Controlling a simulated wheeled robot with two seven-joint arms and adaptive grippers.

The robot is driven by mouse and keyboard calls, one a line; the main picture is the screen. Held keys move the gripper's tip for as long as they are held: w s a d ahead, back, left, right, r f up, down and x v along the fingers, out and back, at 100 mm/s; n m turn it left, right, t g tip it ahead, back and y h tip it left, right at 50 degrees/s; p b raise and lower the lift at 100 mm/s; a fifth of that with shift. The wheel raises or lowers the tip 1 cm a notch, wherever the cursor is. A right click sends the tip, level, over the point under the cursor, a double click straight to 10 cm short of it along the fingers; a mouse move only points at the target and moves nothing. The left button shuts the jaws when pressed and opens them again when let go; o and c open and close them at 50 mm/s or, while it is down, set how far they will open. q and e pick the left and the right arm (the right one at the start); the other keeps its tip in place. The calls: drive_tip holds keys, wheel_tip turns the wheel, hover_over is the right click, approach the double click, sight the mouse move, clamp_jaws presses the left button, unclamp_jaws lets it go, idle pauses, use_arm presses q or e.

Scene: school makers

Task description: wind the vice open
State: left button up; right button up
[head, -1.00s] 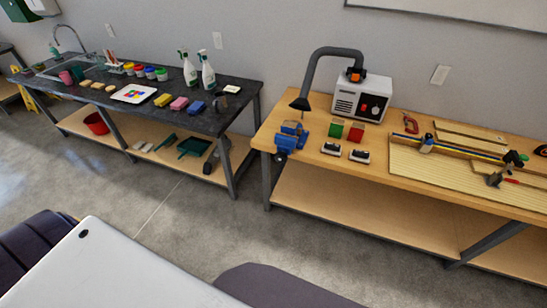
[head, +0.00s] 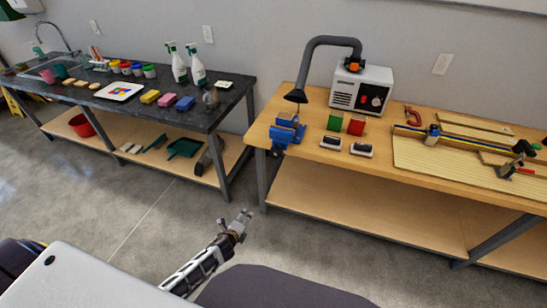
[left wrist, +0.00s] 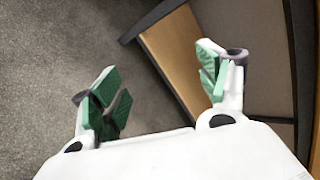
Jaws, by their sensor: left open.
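The blue vice (head: 284,134) is mounted at the left front corner of the wooden workbench (head: 400,183) in the head view, below the black hood of a bent extraction arm. Its handle is too small to make out clearly. My left gripper (head: 243,217) is low in front of the bench, apart from the vice, over the floor. In the left wrist view its green-padded fingers (left wrist: 160,85) are spread with nothing between them. The vice does not show in that view. My right gripper is not in view.
A fume extractor (head: 361,86), a green block (head: 335,121), a red block (head: 356,124) and two dark-topped erasers (head: 331,142) are near the vice. A dark counter (head: 222,112) stands to the left. Floor (head: 130,215) in front is clear.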

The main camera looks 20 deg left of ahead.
use_arm(q)
drive_tip(key=w+d+r+m+t+b, duration=0.2)
drive_tip(key=w+r+m+t+b, duration=0.15)
drive_tip(key=w+r+m, duration=0.5)
drive_tip(key=m+t+h+b, duration=0.2)
drive_tip(key=m+t+b, duration=0.2)
drive_tip(key=m+b, duration=0.1)
approach(275, 154)
drive_tip(key=s, duration=0.3)
drive_tip(key=shift+w+a+r+g, duration=0.25)
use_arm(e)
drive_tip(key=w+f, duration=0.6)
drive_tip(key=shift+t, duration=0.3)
use_arm(q)
drive_tip(key=shift+w, duration=0.1)
drive_tip(key=shift+w+d, duration=0.15)
drive_tip(key=shift+w, duration=1.45)
drive_tip(key=shift+w+d, duration=0.15)
drive_tip(key=shift+w, duration=1.45)
drive_tip(key=shift+w+d, duration=0.2)
drive_tip(key=shift+w, duration=1.4)
drive_tip(key=shift+w+d, duration=0.15)
drive_tip(key=shift+w, duration=1.6)
drive_tip(key=shift+w+d, duration=0.1)
drive_tip(key=shift+w, duration=0.1)
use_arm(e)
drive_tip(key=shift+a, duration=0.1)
